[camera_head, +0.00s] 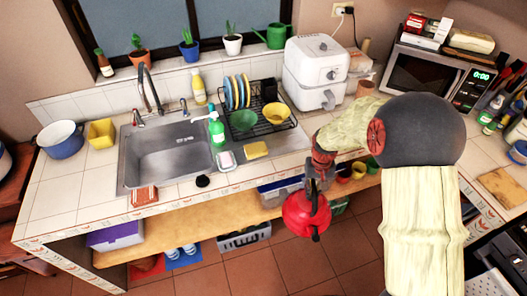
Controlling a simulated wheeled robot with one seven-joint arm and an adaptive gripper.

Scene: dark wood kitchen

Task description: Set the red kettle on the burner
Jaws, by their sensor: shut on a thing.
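The red kettle (303,217) hangs from my gripper (315,186), in front of the counter's front edge and above the tiled floor. My gripper is shut on the kettle near its top; the exact grip is small and partly hidden by dark parts. The kettle looks roughly upright. A black stove top (502,268) shows at the lower right, cut off by the picture edge. My arm stands between the kettle and this stove top. I cannot make out a single burner clearly.
The tiled counter (75,188) holds a sink (165,160), a dish rack (260,120), a white air fryer (316,70) and a microwave (425,78). A wooden board (503,186) lies on the right counter. Bins stand on the shelf below. Open floor (255,272) lies below the kettle.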

